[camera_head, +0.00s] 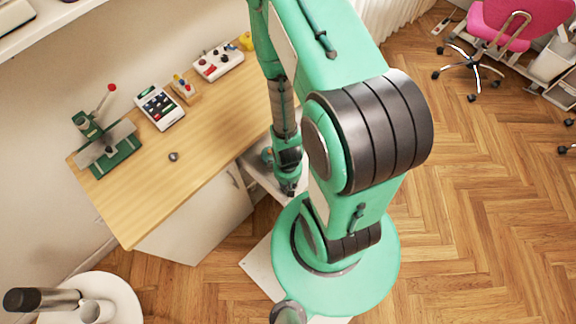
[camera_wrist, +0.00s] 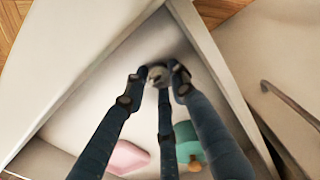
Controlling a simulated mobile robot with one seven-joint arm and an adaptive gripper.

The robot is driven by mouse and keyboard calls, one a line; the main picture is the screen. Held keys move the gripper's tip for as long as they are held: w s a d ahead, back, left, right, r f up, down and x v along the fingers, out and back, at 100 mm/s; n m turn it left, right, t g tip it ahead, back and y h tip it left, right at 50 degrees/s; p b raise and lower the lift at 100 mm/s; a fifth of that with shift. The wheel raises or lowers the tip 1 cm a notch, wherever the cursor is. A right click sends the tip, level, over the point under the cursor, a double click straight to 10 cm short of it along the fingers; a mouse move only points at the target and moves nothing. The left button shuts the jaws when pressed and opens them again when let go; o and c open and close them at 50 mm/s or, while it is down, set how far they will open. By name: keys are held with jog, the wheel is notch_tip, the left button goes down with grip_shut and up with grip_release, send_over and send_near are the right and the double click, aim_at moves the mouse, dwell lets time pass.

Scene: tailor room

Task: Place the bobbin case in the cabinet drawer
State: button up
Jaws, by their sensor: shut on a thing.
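My gripper (camera_wrist: 158,76) is shut on a small grey metal piece, which looks like the bobbin case (camera_wrist: 157,73). The fingers partly hide it. The gripper is over the open cabinet drawer (camera_wrist: 85,115), with the drawer's pale floor behind the fingertips. I cannot tell whether the piece touches that floor. In the head view the gripper (camera_head: 288,188) points down at the pulled-out drawer (camera_head: 256,178), to the right of the wooden table. My arm hides part of the drawer there.
A pink piece (camera_wrist: 127,157) and a green piece (camera_wrist: 186,142) lie in the drawer. A metal handle (camera_wrist: 290,100) is at right. On the table (camera_head: 215,135) are a small dark metal piece (camera_head: 173,156), a green press (camera_head: 105,145) and several devices along the wall.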

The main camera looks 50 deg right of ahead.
jog(key=shift+f, duration=0.2)
jog(key=o, duration=0.8)
jog(key=shift+r, duration=0.15)
notch_tip(320, 180, up, 12)
jog(key=p, duration=0.4)
jog(key=shift+r, duration=0.1)
